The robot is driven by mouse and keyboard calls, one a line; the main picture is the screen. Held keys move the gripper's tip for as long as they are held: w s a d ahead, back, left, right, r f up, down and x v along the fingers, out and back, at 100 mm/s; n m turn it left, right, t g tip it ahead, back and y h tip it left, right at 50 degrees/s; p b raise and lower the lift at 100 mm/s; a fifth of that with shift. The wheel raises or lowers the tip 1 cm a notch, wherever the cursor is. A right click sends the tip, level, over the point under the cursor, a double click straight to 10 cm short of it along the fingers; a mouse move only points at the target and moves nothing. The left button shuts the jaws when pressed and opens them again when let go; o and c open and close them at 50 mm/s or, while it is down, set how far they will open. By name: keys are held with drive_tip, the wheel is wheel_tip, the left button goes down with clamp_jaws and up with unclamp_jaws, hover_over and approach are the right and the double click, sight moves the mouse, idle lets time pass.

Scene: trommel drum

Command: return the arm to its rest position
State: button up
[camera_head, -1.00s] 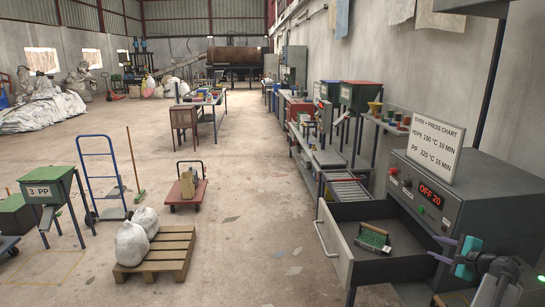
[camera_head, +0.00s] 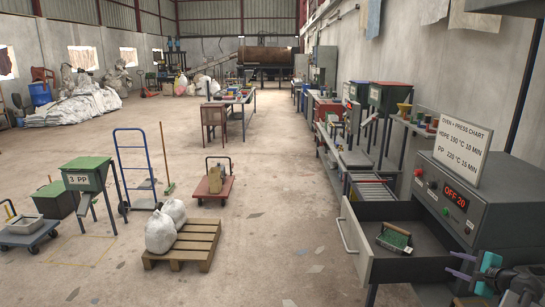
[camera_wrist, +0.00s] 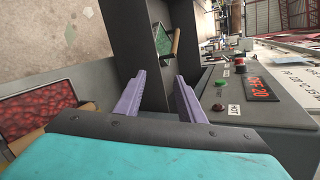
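My gripper (camera_head: 470,266) is at the lower right of the head view, beside the front of the grey oven. In the wrist view, its two purple fingers (camera_wrist: 157,95) are spread apart with nothing between them. The grey oven (camera_head: 500,190) has a lit red display reading "OFF 20" and a sign on top. Its drawer (camera_head: 358,262) is pulled open. A small green and tan item (camera_head: 394,238) lies inside the drawer, clear of my fingers. The drawer (camera_wrist: 150,60) and the item (camera_wrist: 176,42) also show in the wrist view.
A crate with red contents (camera_wrist: 40,108) is at the left of the wrist view. A wooden pallet (camera_head: 190,250) with white sacks stands left of the drawer. A red cart (camera_head: 213,188) and a blue hand truck (camera_head: 135,165) stand beyond. The floor between is mostly clear.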

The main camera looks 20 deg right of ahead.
drive_tip(key=w+a+f+n+g+y+b, duration=0.1)
drive_tip(key=w+a+f+n+g+y, duration=0.15)
drive_tip(key=a+f, duration=0.7)
drive_tip(key=w+a+f+n+g+y+b, duration=0.1)
drive_tip(key=w+a+f+n, duration=0.25)
drive_tip(key=a+f, duration=0.65)
drive_tip(key=w+a+f+n+g+y+b, duration=0.2)
drive_tip(key=w+a+f, duration=0.2)
drive_tip(key=a+f, duration=0.55)
drive_tip(key=s+a+f+n+g+b, duration=0.1)
drive_tip(key=s+a+f+n+g, duration=0.25)
drive_tip(key=a+f, duration=0.4)
drive_tip(key=s+a+f+n+g+b, duration=0.15)
drive_tip(key=s+a+f, duration=0.25)
drive_tip(key=a, duration=0.7)
drive_tip(key=s+a+f+n+g, duration=0.3)
drive_tip(key=s+a+f+n, duration=0.15)
drive_tip(key=a, duration=0.45)
drive_tip(key=s+a+f+n+g+h+b, duration=0.1)
drive_tip(key=s+a+f+n+g, duration=0.1)
drive_tip(key=s, duration=0.6)
drive_tip(key=s+a+f+n+g+h+b, duration=0.2)
drive_tip(key=s+a+f+n, duration=0.3)
drive_tip(key=s, duration=0.4)
wheel_tip(320, 180, down, 2)
drive_tip(key=shift+s+a+f+g, duration=0.1)
drive_tip(key=shift+s+a+g, duration=0.1)
drive_tip(key=shift+a+g, duration=0.45)
drive_tip(key=shift+a+n, duration=0.15)
drive_tip(key=shift+n, duration=0.1)
